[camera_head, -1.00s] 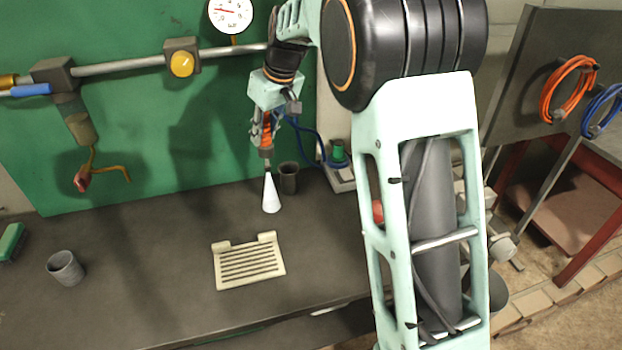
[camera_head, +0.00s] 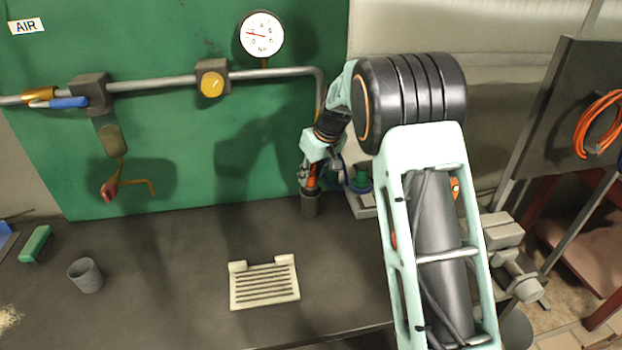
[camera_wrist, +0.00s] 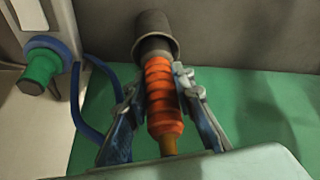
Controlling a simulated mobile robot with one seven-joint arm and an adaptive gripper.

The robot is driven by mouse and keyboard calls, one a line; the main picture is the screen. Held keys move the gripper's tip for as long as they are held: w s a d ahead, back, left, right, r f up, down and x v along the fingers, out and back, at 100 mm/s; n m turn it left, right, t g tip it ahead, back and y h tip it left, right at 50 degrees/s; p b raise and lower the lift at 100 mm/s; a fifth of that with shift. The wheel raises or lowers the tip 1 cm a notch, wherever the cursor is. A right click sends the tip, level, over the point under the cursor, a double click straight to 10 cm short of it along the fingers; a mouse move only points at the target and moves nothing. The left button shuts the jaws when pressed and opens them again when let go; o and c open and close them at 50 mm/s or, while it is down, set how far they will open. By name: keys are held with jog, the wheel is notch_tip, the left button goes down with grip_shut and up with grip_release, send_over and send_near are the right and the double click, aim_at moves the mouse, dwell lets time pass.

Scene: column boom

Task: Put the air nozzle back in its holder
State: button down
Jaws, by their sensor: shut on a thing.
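The air nozzle has an orange ribbed body (camera_wrist: 162,98). In the wrist view it lies between the fingers of my gripper (camera_wrist: 160,88), which is shut on it. In the head view my gripper (camera_head: 311,182) is just above a dark grey cup-shaped holder (camera_head: 310,206) at the back of the bench. The holder also shows in the wrist view (camera_wrist: 151,28), in line with the nozzle. The nozzle's front end is at the holder's mouth and its white tip is hidden, apparently inside. I cannot tell how deep it sits. A blue hose (camera_wrist: 80,110) runs beside it.
A green knob (camera_head: 360,180) on a pale base stands close right of the holder. The green wall panel (camera_head: 230,160) is close behind. A slatted cream rack (camera_head: 264,284), a grey cup (camera_head: 85,276) and a green brush (camera_head: 36,243) lie on the bench. The bench between is clear.

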jog(key=shift+f, duration=0.7)
jog(key=shift+f, duration=0.15)
jog(key=c, duration=1.7)
grip_release()
jog(key=shift+o, duration=0.2)
jog(key=shift+r, duration=0.2)
jog(key=shift+r, duration=0.2)
jog(key=b+v, duration=0.1)
jog(key=v, duration=1)
jog(key=shift+s+d+r, duration=0.2)
jog(key=shift+r, duration=0.1)
